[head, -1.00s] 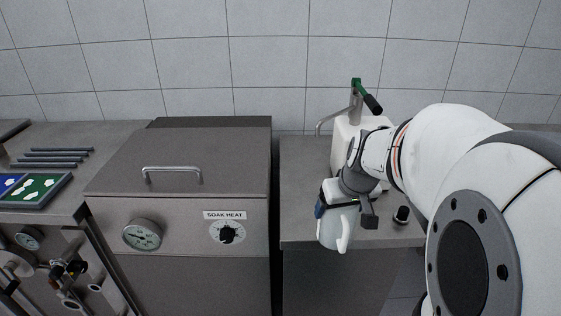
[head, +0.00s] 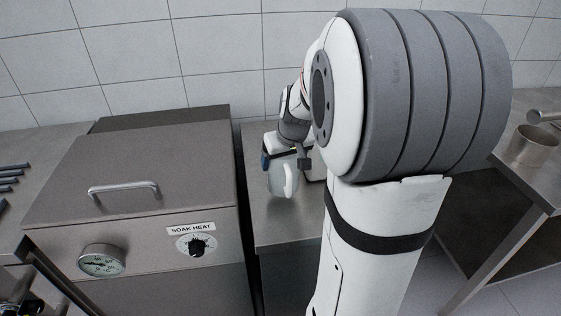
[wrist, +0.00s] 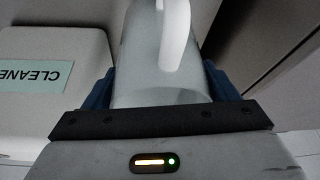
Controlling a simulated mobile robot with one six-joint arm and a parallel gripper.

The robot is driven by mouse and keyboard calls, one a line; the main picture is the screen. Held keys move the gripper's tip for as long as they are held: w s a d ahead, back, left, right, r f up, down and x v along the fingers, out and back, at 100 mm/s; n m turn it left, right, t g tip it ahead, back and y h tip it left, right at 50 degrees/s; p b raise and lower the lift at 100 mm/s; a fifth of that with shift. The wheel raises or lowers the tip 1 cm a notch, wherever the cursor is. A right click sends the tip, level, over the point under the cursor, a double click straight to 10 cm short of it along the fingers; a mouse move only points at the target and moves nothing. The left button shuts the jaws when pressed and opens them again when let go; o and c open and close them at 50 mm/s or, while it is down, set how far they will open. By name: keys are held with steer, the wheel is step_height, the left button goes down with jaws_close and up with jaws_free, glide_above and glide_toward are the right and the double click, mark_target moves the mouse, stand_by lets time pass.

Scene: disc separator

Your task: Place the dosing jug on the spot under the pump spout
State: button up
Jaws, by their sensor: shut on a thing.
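The dosing jug (head: 283,179) is a pale, translucent vessel with a white handle. My gripper (head: 270,152) is shut on it and holds it over the narrow grey counter to the right of the soak tank. In the wrist view the jug (wrist: 145,65) sits between the blue fingers of my gripper (wrist: 155,90), its white handle toward the top. The pump and its spout are hidden behind my arm in the head view now. The spot under the spout is not visible. I cannot tell whether the jug touches the counter.
The soak tank (head: 150,180) with a lid handle stands left of the counter (head: 280,222). A white container labelled "CLEANE" (wrist: 45,75) is left of the jug in the wrist view. At right, a metal pot (head: 532,145) stands on another table.

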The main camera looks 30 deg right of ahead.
steer(key=b+x, duration=0.2)
steer(key=x, duration=0.1)
steer(key=shift+s+d+f, duration=0.1)
steer(key=shift+s+f, duration=0.2)
steer(key=shift+s+f+b, duration=0.15)
steer(key=shift+f+b, duration=0.05)
steer(key=shift+b, duration=0.1)
steer(key=shift+f, duration=0.1)
steer(key=o, duration=1)
